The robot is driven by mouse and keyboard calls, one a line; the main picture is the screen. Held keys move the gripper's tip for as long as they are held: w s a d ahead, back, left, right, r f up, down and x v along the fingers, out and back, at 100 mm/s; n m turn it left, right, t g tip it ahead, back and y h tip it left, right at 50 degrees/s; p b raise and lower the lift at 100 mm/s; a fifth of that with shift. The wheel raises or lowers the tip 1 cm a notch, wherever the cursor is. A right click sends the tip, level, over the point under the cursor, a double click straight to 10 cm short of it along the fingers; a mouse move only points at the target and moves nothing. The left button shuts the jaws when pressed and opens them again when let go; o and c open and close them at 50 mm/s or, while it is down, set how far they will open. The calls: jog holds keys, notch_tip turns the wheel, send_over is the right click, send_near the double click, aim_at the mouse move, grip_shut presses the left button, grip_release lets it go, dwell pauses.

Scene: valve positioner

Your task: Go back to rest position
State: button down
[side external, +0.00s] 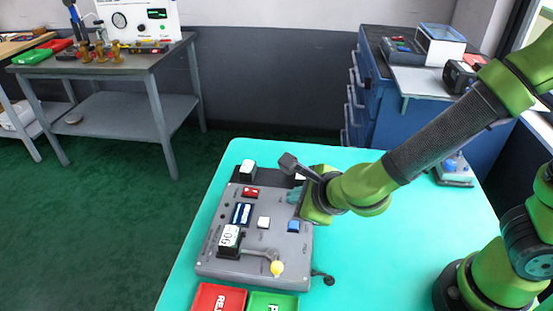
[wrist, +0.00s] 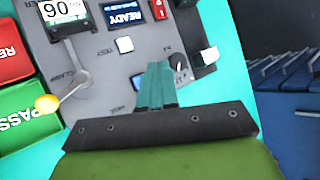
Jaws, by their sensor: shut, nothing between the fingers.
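My gripper (side external: 294,197) is above the right side of the grey valve positioner panel (side external: 210,262), with its teal fingers together and empty. In the wrist view the shut fingers (wrist: 157,72) point over the panel, beside a small dark knob (wrist: 179,62); I cannot tell whether they touch it. The panel's lever ends in a yellow ball (side external: 277,268), which also shows in the wrist view (wrist: 47,104). A display (wrist: 62,10) reads 90, and a blue screen (wrist: 125,16) reads READY. A white button (side external: 263,223) and a blue button (side external: 293,226) are on the panel.
A red tray (side external: 205,298) and a green PASS tray (side external: 262,303) lie at the front. A blue-and-grey device (side external: 455,170) stands at the right. A workbench (side external: 130,62) and blue cabinet (side external: 375,100) are behind.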

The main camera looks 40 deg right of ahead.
jog(key=s+d+r+m+g+h, duration=0.1)
jog(key=s+d+r+m+g, duration=0.3)
jog(key=m, duration=1.1)
jog(key=s+d+f+m+h, duration=0.1)
jog(key=s+d+m, duration=0.2)
jog(key=d+m, duration=0.8)
jog(key=s+r+m+t+y, duration=0.2)
jog(key=r+m, duration=0.8)
jog(key=m, duration=1.2)
jog(key=shift+s+y, duration=0.85)
jog(key=shift+y, duration=0.35)
